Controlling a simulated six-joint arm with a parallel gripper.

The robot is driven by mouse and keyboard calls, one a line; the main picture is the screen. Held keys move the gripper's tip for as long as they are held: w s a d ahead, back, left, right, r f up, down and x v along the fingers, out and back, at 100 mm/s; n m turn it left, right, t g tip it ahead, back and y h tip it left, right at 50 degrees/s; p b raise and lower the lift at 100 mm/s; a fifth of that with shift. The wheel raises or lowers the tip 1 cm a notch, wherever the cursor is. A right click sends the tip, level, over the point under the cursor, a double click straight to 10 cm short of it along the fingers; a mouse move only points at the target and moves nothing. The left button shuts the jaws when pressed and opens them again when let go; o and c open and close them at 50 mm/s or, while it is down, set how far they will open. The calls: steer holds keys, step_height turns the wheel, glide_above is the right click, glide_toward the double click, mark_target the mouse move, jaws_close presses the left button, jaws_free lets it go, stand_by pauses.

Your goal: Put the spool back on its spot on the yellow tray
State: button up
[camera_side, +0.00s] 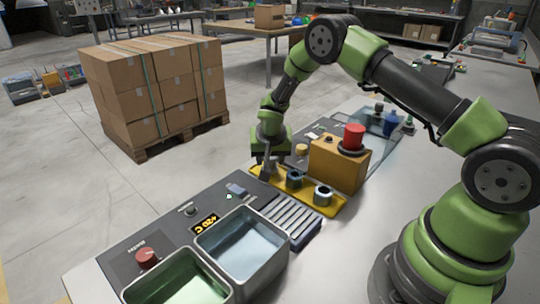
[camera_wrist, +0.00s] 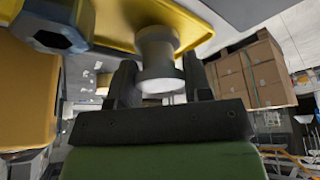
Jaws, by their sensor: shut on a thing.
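The pale grey spool (camera_wrist: 158,62) is between the two fingers of my gripper (camera_wrist: 160,85) in the wrist view, and the fingers are shut on it. In the side view my gripper (camera_side: 264,172) points down at the left end of the yellow tray (camera_side: 330,209), and the spool is mostly hidden there. The tray also shows behind the spool in the wrist view (camera_wrist: 115,18). I cannot tell whether the spool touches the tray.
Two blue-grey ring-like parts, one nearer my gripper (camera_side: 294,179) and one farther right (camera_side: 322,195), stand on the tray. An orange box (camera_side: 338,165) with a red button (camera_side: 354,136) stands behind it. Metal basins (camera_side: 242,246) and a slotted rack (camera_side: 290,216) lie in front.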

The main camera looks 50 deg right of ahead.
steer(key=shift+f, duration=0.35)
steer(key=o, duration=1)
steer(key=s+a+r+t+y, duration=0.15)
steer(key=s+r, duration=0.25)
steer(key=r, duration=0.4)
steer(key=s+a+r+n, duration=0.1)
steer(key=s+a+r, duration=0.3)
steer(key=r, duration=0.5)
steer(key=s+a+r, duration=0.1)
steer(key=s+r, duration=0.4)
steer(key=r, duration=0.3)
steer(key=s+a+r+n+y, duration=0.1)
steer(key=s, duration=0.3)
steer(key=s+a+r+n+t+y, duration=0.1)
steer(key=s+a, duration=0.1)
steer(key=s, duration=0.3)
steer(key=s+a+r+n+t+y, duration=0.1)
steer(key=s+a+r+n, duration=0.1)
steer(key=s, duration=0.3)
steer(key=shift+s+a+t+y, duration=0.15)
steer(key=shift+a+t+y, duration=0.1)
steer(key=shift+y, duration=0.1)
